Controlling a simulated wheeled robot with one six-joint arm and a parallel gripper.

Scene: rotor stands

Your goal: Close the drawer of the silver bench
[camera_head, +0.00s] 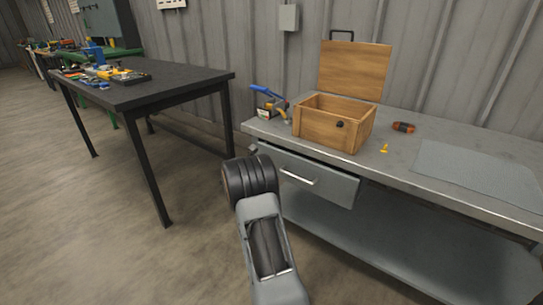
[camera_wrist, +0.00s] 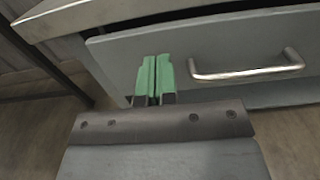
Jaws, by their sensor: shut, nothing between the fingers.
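The silver bench (camera_head: 450,203) stands at the right in the head view, with a grey metal top. Its drawer (camera_head: 338,186) is under the left part of the top and stands partly pulled out. The drawer has a silver bar handle (camera_head: 298,177). In the wrist view the drawer front (camera_wrist: 225,43) fills the upper middle, with its handle (camera_wrist: 247,70) to the right of my gripper. My gripper (camera_wrist: 154,62) is shut and empty, its green fingertips in front of the drawer face, left of the handle. I cannot tell whether they touch it. In the head view my arm hides the fingers.
On the bench are an open wooden box (camera_head: 330,127), a blue-handled tool (camera_head: 268,98), an orange and black object (camera_head: 403,127), a small yellow piece (camera_head: 384,148) and a grey mat (camera_head: 480,172). A black table (camera_head: 170,88) stands left. Floor between them is free.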

